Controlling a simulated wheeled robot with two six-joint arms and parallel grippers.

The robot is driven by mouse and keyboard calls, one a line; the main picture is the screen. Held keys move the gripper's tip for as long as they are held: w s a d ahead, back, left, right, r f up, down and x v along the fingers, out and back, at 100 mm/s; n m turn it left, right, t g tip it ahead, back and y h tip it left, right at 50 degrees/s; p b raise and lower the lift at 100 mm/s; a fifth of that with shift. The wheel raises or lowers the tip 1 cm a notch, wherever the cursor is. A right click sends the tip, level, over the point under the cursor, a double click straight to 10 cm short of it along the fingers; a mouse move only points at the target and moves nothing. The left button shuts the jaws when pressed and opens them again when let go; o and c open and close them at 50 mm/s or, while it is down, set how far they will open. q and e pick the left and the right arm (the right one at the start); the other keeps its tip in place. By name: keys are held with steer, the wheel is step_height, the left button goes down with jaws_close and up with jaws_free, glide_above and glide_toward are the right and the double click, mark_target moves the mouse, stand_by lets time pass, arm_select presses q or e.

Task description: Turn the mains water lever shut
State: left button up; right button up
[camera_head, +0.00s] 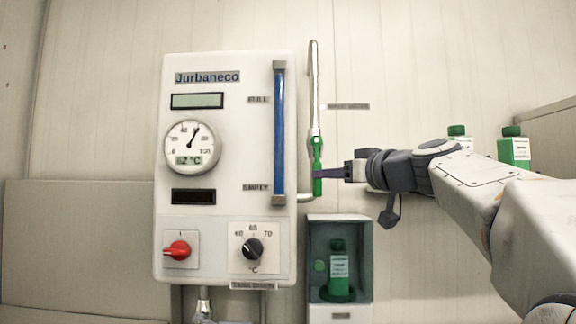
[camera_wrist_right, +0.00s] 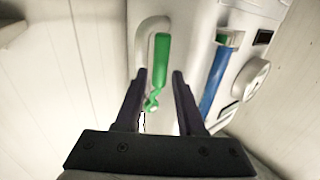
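The green mains water lever (camera_head: 318,168) hangs down, in line with the upright pale pipe (camera_head: 315,85) right of the white panel. In the right wrist view, which looks upside down, its green handle (camera_wrist_right: 162,58) points up from a twisted green neck. My right gripper (camera_head: 325,174) reaches in from the right at the height of the handle. In the wrist view, its two dark fingers (camera_wrist_right: 159,74) are apart, with the handle between their tips in the picture. A gap shows on each side, and I see no clear contact. My left gripper is not in view.
The white panel (camera_head: 225,105) beside the lever carries a blue sight tube (camera_head: 279,130), a round gauge (camera_head: 192,147), a red switch (camera_head: 178,250) and a black knob (camera_head: 252,249). Below the lever, an open box (camera_head: 340,231) holds a green bottle (camera_head: 339,263). More green bottles (camera_head: 513,148) stand at right.

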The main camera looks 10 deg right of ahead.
steer(key=p+x, duration=0.1)
steer(key=x, duration=0.2)
steer(key=shift+w+a+p, duration=0.15)
steer(key=shift+w+p, duration=0.15)
steer(key=shift+w+a, duration=0.1)
steer(key=shift+w, duration=0.25)
jaws_close()
stand_by(0.9)
